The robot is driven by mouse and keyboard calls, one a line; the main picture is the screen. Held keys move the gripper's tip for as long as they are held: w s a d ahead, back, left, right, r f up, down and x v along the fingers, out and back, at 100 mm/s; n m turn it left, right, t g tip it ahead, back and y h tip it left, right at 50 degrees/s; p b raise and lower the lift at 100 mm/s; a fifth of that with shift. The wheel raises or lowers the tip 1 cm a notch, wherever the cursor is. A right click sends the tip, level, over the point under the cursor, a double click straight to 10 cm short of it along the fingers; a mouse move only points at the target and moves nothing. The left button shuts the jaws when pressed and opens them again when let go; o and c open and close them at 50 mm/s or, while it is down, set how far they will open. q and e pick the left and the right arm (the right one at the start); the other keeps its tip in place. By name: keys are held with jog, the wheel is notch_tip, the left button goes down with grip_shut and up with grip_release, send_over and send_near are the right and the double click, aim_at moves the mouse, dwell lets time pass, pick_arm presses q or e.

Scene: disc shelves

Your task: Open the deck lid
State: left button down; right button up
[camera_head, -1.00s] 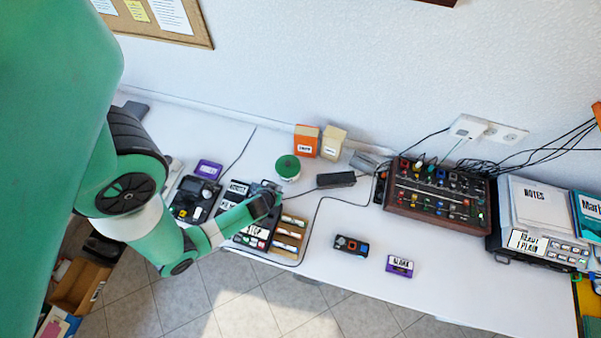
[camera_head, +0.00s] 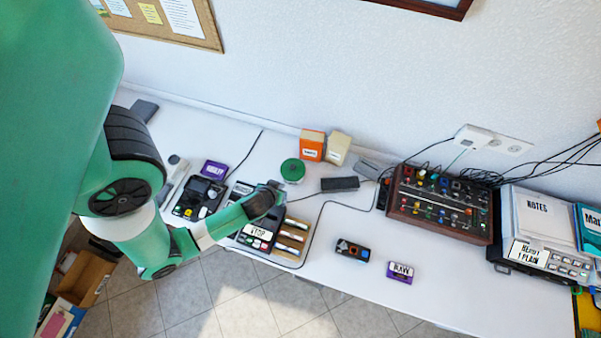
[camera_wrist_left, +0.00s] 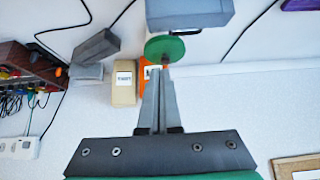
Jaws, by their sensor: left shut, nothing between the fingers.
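The deck (camera_head: 258,234), a dark device with a STOP label and several keys, lies on the table left of centre. My left gripper (camera_head: 278,189) is above its far side, and my forearm and wrist hide much of it. In the left wrist view the gripper (camera_wrist_left: 158,75) is shut and empty, its fingers together. A grey-blue block (camera_wrist_left: 188,14) shows close beyond the fingertips; I cannot tell whether it is the deck lid or whether the fingers touch it. The lid's state is hidden in the head view. My right gripper is not in view.
A knobbed panel (camera_head: 440,205) stands farther right.

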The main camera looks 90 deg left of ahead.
pick_arm(q)
jog(key=shift+d+r, duration=0.15)
jog(key=shift+r, duration=0.1)
